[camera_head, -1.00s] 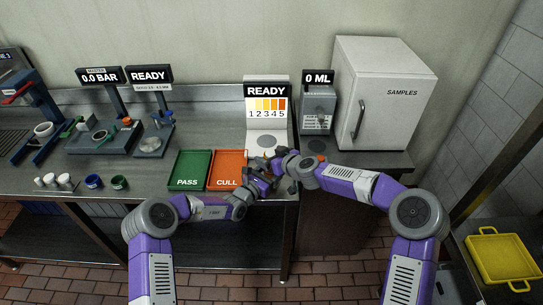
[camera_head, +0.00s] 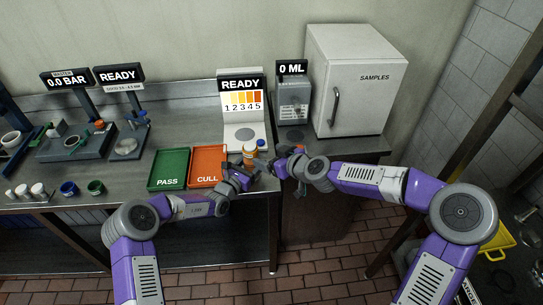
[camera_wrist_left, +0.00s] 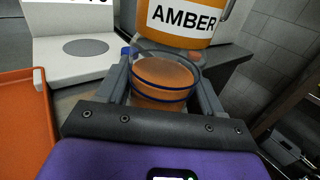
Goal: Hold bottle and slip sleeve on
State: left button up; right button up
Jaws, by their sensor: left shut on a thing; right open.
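In the left wrist view, my left gripper (camera_wrist_left: 165,95) is shut on the bottle (camera_wrist_left: 165,85), a clear-walled, blue-banded vessel showing amber through it. An orange, cylindrical piece labelled AMBER (camera_wrist_left: 182,20), seemingly the sleeve, is just beyond and above the bottle; I cannot tell whether they touch. In the head view, the orange piece (camera_head: 250,154) shows above my left gripper (camera_head: 257,170), which hides most of the bottle. My right gripper (camera_head: 280,168) is open, to the right of the left one and apart from the orange piece.
The green PASS tray (camera_head: 153,170) and orange CULL tray (camera_head: 194,165) lie left of the grippers. The colour-scale station (camera_head: 240,110), the 0 ML device (camera_head: 292,100) and the SAMPLES cabinet (camera_head: 350,85) stand behind.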

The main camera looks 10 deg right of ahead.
pick_arm(q)
jog(key=o, duration=1.3)
